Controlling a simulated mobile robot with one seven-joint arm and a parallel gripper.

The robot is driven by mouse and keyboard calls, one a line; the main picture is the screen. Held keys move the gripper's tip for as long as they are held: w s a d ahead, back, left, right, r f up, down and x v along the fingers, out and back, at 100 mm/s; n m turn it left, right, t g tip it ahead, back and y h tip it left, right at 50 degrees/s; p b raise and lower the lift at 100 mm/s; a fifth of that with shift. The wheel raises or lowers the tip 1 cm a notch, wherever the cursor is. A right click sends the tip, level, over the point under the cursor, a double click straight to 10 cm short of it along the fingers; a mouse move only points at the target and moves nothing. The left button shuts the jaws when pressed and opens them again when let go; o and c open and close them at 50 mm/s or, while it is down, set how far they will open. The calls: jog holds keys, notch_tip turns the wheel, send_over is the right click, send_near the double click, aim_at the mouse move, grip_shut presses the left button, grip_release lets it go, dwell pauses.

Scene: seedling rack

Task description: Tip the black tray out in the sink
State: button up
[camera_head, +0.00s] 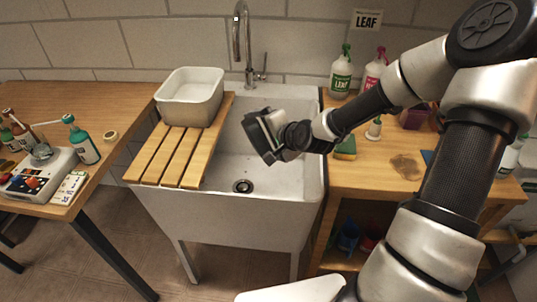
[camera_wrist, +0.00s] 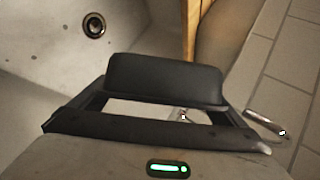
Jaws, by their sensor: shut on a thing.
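The sink (camera_head: 228,222) is a deep pale basin in the middle of the head view, with a dark drain in its floor. The black tray (camera_head: 254,123) is held over the right half of the basin, tipped steeply on its side. My gripper (camera_head: 270,136) is shut on it, coming from the right. In the wrist view the tray (camera_wrist: 165,80) is a black shape in front of my gripper, with the sink drain (camera_wrist: 94,25) beyond it at the upper left. The tray's inside is mostly hidden, so I cannot tell whether anything is in it.
A slatted wooden board (camera_head: 178,153) covers the sink's left side, with a white tub (camera_head: 189,98) on it. The tap (camera_head: 247,62) stands behind. Spray bottles (camera_head: 341,73) stand at the back right. Tables flank the sink.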

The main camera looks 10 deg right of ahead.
jog(key=a+b, duration=0.1)
jog(key=a+f+n+h+b, duration=0.1)
jog(key=b, duration=0.1)
jog(key=shift+s+a, duration=0.15)
jog(key=shift+a, duration=0.05)
jog(key=s+a+r+n+t+h, duration=0.3)
jog(key=a+n+h, duration=0.4)
jog(key=a, duration=0.5)
jog(key=shift+s+r+h+p, duration=0.2)
jog(key=shift+h+p, duration=0.1)
jog(key=shift+h, duration=0.2)
dwell(1.0)
